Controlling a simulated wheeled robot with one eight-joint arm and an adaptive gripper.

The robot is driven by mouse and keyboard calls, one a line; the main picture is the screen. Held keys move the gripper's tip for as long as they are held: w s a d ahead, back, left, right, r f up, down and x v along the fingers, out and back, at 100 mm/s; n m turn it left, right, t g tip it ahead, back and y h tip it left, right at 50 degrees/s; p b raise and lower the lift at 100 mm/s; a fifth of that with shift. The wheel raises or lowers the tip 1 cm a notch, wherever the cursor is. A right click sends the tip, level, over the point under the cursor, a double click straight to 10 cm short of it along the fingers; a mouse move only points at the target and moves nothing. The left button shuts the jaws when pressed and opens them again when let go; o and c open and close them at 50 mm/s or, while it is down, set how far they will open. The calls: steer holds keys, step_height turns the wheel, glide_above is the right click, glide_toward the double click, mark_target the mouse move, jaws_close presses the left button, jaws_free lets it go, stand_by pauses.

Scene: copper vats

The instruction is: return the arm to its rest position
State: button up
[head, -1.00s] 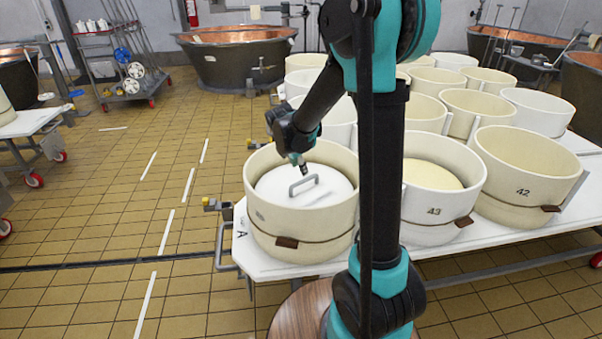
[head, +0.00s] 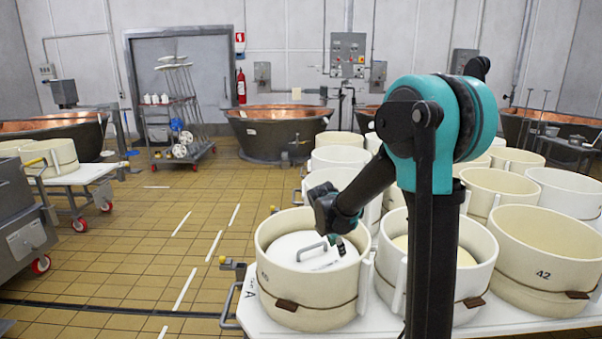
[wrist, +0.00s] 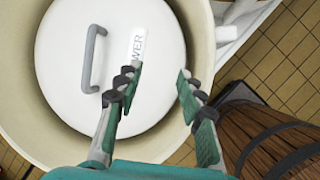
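My gripper (wrist: 159,88) is open and empty in the wrist view, its two fingers well apart. It also shows in the head view (head: 341,246), small and partly hidden, above the front-left tub. That cream tub (head: 310,312) holds a white round lid (head: 290,252) with a grey handle (head: 312,249). In the wrist view the lid (wrist: 60,70) lies inside the tub and its handle (wrist: 92,58) is to the left of my fingers, apart from them. My arm is bent, with the forearm sloping down to the left over the tub.
Several cream tubs stand on a white wheeled table (head: 250,305); one at the right is marked 42 (head: 545,255). Copper vats (head: 278,128) and a tool rack (head: 180,125) stand at the back. The tiled floor (head: 150,235) on the left is mostly clear.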

steer(key=s+d+r+m+t+y, duration=0.15)
steer(key=s+d+m, duration=0.25)
steer(key=s+m, duration=0.55)
steer(key=s+d+r+m+t+y, duration=0.15)
steer(key=s+d+m, duration=0.3)
steer(key=m, duration=0.95)
steer(key=s+f+g, duration=0.1)
steer(key=s+f, duration=0.2)
steer(key=s, duration=0.3)
steer(key=s+a+f+g, duration=0.1)
steer(key=s+f, duration=0.3)
steer(key=s, duration=0.2)
steer(key=shift+s+f+g, duration=0.2)
steer(key=shift+s+g, duration=0.15)
steer(key=shift+g, duration=0.05)
